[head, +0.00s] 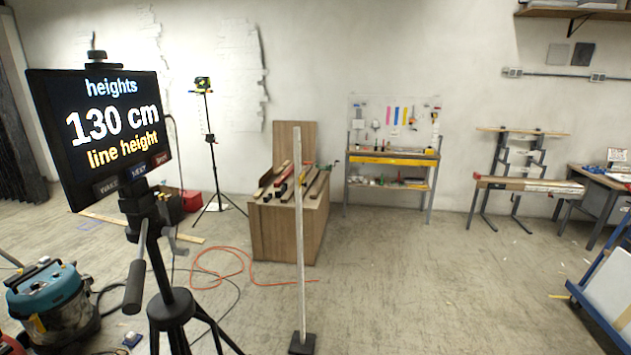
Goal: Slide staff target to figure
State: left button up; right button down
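A tall pale staff (299,230) stands upright on a small dark square base (302,343) on the floor, near the middle of the head view. I cannot make out a sliding target on it. A dark screen (105,130) on a black tripod stands close at the left. It reads "heights", "130 cm" and "line height", with small buttons along its lower edge. Neither of my grippers shows in the head view.
A yellow-green device (203,83) sits on a tripod near the wall. A wooden bin (283,235) with long pieces stands behind the staff. A teal vacuum (48,300) is at lower left. Orange hose (235,285) crosses the floor. A workbench (393,158) stands by the wall. Right-centre floor is clear.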

aim_at(301, 179)
jog(key=i+l+u, duration=0.2)
jog(key=i+l, duration=0.4)
jog(key=i, duration=0.15)
jog(key=u, duration=1.35)
